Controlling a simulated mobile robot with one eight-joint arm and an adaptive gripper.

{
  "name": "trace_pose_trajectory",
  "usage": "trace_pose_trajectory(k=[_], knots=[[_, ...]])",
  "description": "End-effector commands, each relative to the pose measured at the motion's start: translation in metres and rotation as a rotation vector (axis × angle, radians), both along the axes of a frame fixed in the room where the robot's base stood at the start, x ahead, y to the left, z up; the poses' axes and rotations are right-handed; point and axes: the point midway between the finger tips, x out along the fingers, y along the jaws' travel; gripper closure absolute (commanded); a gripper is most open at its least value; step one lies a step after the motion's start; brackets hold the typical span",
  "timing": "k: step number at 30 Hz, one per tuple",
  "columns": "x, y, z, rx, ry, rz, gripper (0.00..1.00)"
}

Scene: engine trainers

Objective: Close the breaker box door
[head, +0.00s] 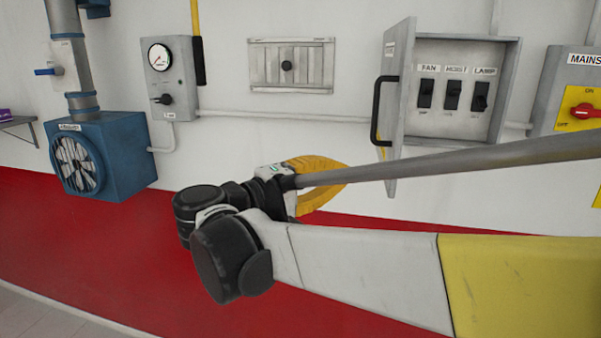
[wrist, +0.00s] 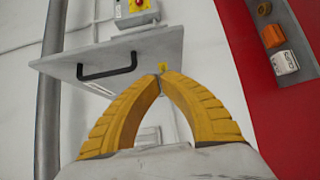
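The grey breaker box (head: 510,55) is on the wall at the right of the head view. Its door (head: 402,95) stands open, swung outward at the box's left side. A black handle (head: 377,112) is on the door's outer face. In the wrist view the door (wrist: 150,48) lies across the top, with its handle (wrist: 107,68) left of the fingertips. My gripper (wrist: 161,73) has yellow fingers whose tips meet, with nothing seen between them. In the head view my gripper (head: 342,172) is left of the door's lower part. Whether it touches the door cannot be told.
Inside the box are black FAN, HOIST and LAMP switches (head: 452,95). A MAINS box (head: 578,90) with a red knob is to its right. A vent (head: 291,82), a gauge box (head: 170,78) and a blue fan unit (head: 120,160) are further left.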

Motion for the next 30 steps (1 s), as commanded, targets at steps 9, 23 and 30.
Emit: trace_pose_trajectory(k=[9, 23, 30], knots=[[0.019, -0.057, 0.002, 0.001, 0.001, -0.002, 1.00], [0.014, -0.078, 0.000, 0.001, 0.001, 0.000, 1.00], [0.013, -0.079, 0.000, 0.001, 0.001, 0.005, 1.00]])
